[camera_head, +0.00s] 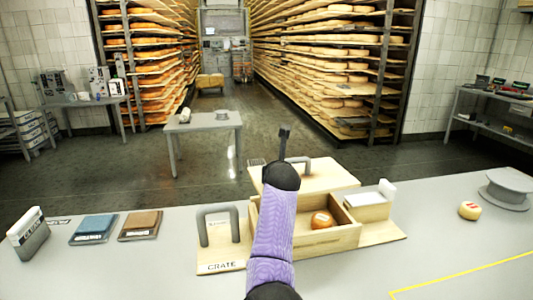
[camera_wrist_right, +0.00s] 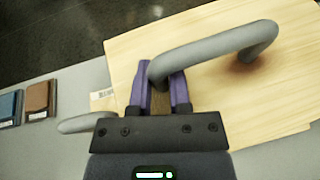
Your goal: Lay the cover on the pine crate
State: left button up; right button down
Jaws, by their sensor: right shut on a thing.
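The pine crate (camera_head: 330,238) stands open on the table in the head view, with an orange cheese (camera_head: 323,220) inside. The cover (camera_head: 325,176), a pale wooden board with a grey arched handle (camera_head: 297,164), is at the crate's far side and overlaps its back edge in the picture. I cannot tell whether it touches the crate. My right gripper (camera_wrist_right: 161,95) is shut on one end of the handle (camera_wrist_right: 215,52) in the wrist view, above the cover (camera_wrist_right: 215,95). In the head view my right arm hides the gripper's fingers and part of the crate. My left gripper is out of view.
A grey upright handle (camera_head: 218,226) stands left of the crate, by a CRATE label (camera_head: 222,267). A small block with a white top (camera_head: 368,206) adjoins the crate's right. Blue (camera_head: 94,228) and brown (camera_head: 140,224) pads lie left. A small cheese (camera_head: 469,210) and grey spool (camera_head: 508,190) are right.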

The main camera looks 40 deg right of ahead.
jog(key=shift+s+d+f+h, duration=0.25)
jog(key=shift+h, duration=0.05)
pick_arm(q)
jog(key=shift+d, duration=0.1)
pick_arm(e)
jog(key=shift+a, duration=0.1)
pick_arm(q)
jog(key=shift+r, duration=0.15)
pick_arm(e)
jog(key=shift+g, duration=0.3)
jog(key=shift+a+f+m, duration=0.1)
jog(key=shift+f+m, duration=0.05)
jog(key=shift+m, duration=0.25)
pick_arm(q)
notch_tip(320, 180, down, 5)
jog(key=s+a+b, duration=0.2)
jog(key=b, duration=0.3)
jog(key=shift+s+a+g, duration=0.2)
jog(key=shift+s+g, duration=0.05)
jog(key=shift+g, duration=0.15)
pick_arm(e)
notch_tip(320, 180, down, 8)
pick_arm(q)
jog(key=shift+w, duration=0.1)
